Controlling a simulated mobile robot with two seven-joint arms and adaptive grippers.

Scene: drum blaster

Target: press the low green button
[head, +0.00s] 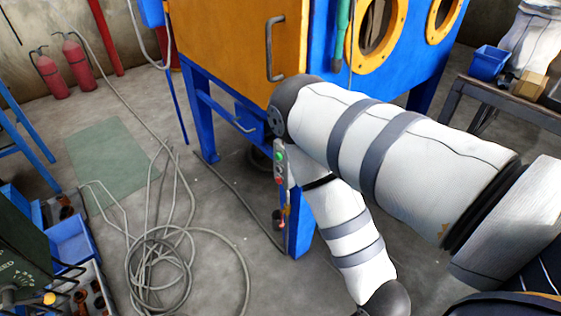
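A narrow grey control strip (281,188) runs down the front blue leg of the blaster cabinet, just left of my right arm. A small green button (279,156) shows near the strip's upper end, with small red and orange spots lower down. The details are too small to tell clearly, and I cannot tell whether another green button is hidden. My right arm crosses in front of the cabinet, bends beside the strip and runs down to the bottom edge. Neither gripper is visible.
The blaster cabinet (235,40) has an orange door with a grey handle (270,50). A coiled grey hose (160,262) lies on the floor at left. Blue bins (72,240) stand at lower left. A workbench (500,96) with a blue box (489,63) stands at right.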

